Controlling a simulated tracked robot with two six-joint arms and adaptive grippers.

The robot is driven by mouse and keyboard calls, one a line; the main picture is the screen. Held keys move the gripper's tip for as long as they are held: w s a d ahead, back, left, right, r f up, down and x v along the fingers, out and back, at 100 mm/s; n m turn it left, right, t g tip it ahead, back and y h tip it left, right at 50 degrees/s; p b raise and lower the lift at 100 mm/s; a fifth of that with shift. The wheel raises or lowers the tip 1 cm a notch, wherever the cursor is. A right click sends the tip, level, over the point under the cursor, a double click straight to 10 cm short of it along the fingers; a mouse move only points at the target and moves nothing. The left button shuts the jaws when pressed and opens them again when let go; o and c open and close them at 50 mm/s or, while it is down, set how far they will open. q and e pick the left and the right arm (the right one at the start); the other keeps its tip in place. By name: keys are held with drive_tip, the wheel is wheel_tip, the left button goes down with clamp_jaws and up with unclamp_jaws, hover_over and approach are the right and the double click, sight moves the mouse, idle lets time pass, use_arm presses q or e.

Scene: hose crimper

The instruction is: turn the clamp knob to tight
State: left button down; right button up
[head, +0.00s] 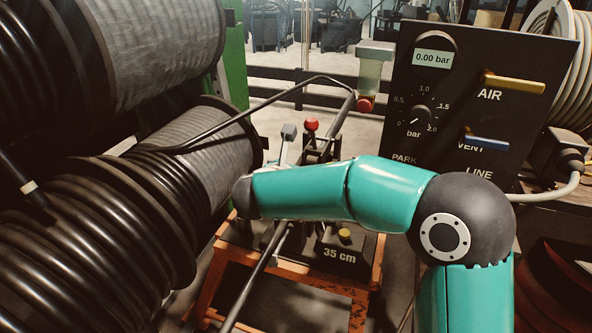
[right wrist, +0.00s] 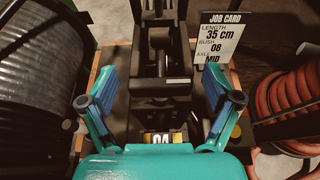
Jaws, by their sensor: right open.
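A red ball-shaped knob (head: 311,125) stands on top of the dark clamp mechanism (head: 322,148) on the orange bench, behind my right arm. A grey-headed lever (head: 288,132) stands beside it on the left. I cannot tell for sure which part is the clamp knob. In the right wrist view, my right gripper (right wrist: 160,88) is open, its blue-padded fingers spread on either side of the black machine (right wrist: 162,85). Nothing is held between them. In the head view my teal arm hides the gripper and part of the machine. My left gripper is not in view.
Large hose reels (head: 150,180) fill the left. A black panel (head: 450,120) with 0.00 bar display, dial and levers stands right. A job card (right wrist: 218,40) stands right of the machine.

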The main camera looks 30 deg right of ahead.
drive_tip(key=shift+c, duration=0.2)
drive_tip(key=c, duration=1.1)
drive_tip(key=shift+a, duration=0.2)
drive_tip(key=shift+d, duration=0.1)
drive_tip(key=shift+r+m+g+p, duration=0.1)
drive_tip(key=shift+m+g+p, duration=0.3)
drive_tip(key=shift+g+p, duration=0.15)
drive_tip(key=m+g+h+p, duration=0.1)
drive_tip(key=m+g+p, duration=0.3)
drive_tip(key=p, duration=0.2)
drive_tip(key=m+g+h+p, duration=0.2)
drive_tip(key=m+g+p, duration=0.1)
drive_tip(key=p, duration=0.4)
drive_tip(key=shift+d+r+m+g, duration=0.1)
drive_tip(key=shift+r+m+g, duration=0.1)
drive_tip(key=shift+m+g, duration=0.35)
drive_tip(key=shift+f+m+g+p, duration=0.15)
drive_tip(key=shift+m+g+p, duration=0.4)
drive_tip(key=shift+g+p, duration=0.3)
drive_tip(key=shift+f+m+g+p, duration=0.15)
drive_tip(key=shift+m+g+p, duration=0.45)
drive_tip(key=shift+p, duration=0.3)
drive_tip(key=shift+d, duration=0.1)
